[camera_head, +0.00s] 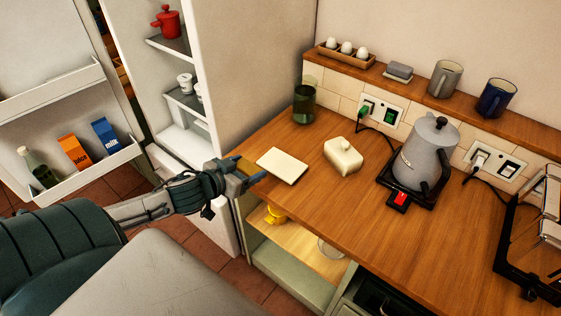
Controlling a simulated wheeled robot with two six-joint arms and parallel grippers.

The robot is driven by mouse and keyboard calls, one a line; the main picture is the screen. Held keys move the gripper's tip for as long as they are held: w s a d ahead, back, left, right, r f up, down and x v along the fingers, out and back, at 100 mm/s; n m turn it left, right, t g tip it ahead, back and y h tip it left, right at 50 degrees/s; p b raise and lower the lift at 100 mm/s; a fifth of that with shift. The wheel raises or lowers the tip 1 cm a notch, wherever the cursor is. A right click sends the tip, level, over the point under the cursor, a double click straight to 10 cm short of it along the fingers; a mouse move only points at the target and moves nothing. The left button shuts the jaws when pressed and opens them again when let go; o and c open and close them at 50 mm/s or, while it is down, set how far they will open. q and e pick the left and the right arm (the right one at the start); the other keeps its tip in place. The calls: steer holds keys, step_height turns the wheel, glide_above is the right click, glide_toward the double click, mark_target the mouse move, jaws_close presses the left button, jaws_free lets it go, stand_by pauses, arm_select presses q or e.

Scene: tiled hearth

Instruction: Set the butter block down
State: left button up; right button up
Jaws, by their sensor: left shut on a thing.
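My left gripper (243,173) comes in from the left and is shut on the butter block (246,166), a small ochre-yellow block partly hidden by the blue fingertips. The gripper is at the left end of the wooden counter (290,212), just left of a flat cream dish (282,166). I cannot tell whether the block touches the counter. A cream lid with a knob (343,156) sits on the counter to the right of the dish, apart from it. My right gripper is not in view.
A grey kettle (424,155) stands on a black base at the right, with a black rack (530,260) beyond. A green glass (304,104) is at the back. An open fridge (185,135) is at the left. The counter's front middle is clear.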

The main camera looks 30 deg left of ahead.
arm_select(q)
glide_above(280, 165)
steer(key=shift+s+f+p, duration=0.25)
steer(key=shift+f+p, duration=0.1)
steer(key=shift+f, duration=0.1)
steer(key=shift+w+f, duration=0.1)
steer(key=shift+w, duration=0.2)
step_height(280, 165, down, 3)
steer(key=shift+r+p, duration=0.15)
steer(key=shift+p, duration=0.55)
steer(key=shift+f, duration=0.45)
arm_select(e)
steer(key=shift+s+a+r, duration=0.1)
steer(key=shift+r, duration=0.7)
arm_select(q)
steer(key=shift+f, duration=0.1)
steer(key=o, duration=1)
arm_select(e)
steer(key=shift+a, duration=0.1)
